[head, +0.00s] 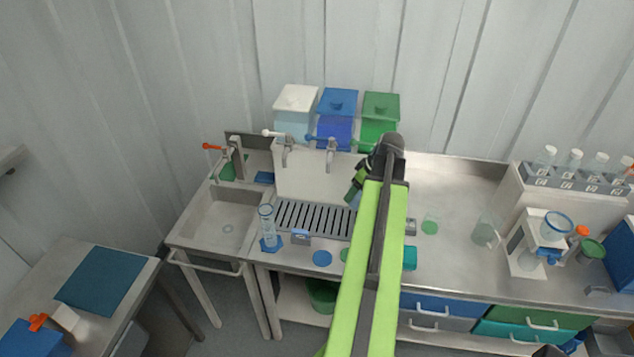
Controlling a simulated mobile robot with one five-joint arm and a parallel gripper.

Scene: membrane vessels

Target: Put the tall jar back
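My green arm reaches up over the bench. My gripper (355,190) hangs from its dark wrist, above the right end of the slotted drain grille. The arm partly hides it, and whether it is open or holds anything is too small to tell. I cannot tell for sure which thing is the tall jar. A tall, clear, marked cylinder (267,222) stands upright on a blue foot at the left of the grille, apart from my gripper. A clear beaker-like vessel (485,232) stands on the bench to the right of my arm.
White, blue and green tanks (337,118) with taps stand behind the grille (300,215). A sink (225,220) is at the left. Several bottles (573,160) stand in a rack at the right, behind a filter stand (535,245). Blue (322,258) and green discs mark the bench.

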